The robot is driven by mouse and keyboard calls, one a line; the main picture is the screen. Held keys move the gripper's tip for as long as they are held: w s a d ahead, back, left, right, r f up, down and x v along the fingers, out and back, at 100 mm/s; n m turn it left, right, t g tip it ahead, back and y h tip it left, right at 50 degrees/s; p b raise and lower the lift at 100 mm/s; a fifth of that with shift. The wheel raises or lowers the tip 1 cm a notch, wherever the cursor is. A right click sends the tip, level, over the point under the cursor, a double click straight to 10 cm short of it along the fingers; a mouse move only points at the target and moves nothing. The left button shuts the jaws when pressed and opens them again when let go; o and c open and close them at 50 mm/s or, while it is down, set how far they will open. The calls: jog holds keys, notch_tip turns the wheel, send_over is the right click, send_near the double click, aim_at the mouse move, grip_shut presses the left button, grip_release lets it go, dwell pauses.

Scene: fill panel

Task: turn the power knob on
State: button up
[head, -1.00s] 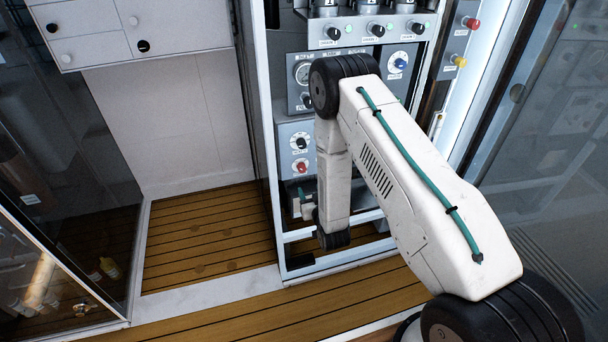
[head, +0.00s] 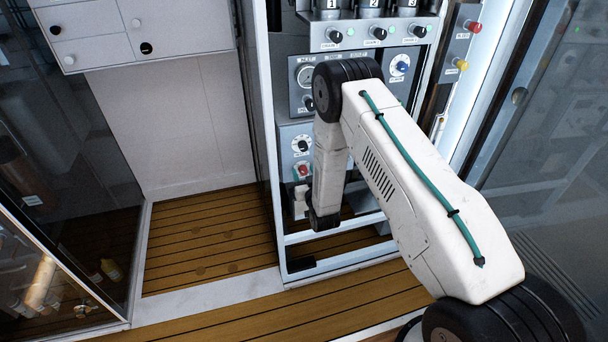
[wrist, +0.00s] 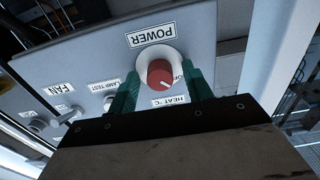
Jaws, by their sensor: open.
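The power knob (wrist: 160,74) is red on a white round base, under an upside-down POWER label (wrist: 156,35) in the wrist view. A pale mark on it points to the lower right of that view. The lettering beside it is partly hidden by a finger. The knob also shows in the head view (head: 303,170), low on the grey panel. My gripper (wrist: 160,71) is open, with one teal finger on each side of the knob. I cannot tell whether the fingers touch it. In the head view my arm hides most of the gripper.
A white-ringed dial (head: 301,146) sits just above the power knob. In the wrist view a FAN label (wrist: 60,89) and small switches (wrist: 38,125) lie to the left. A metal frame rail (head: 335,228) runs below. Wooden floor (head: 205,230) is clear at left.

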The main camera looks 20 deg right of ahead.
jog(key=shift+c, duration=0.3)
jog(key=c, duration=0.9)
jog(key=shift+a, duration=0.15)
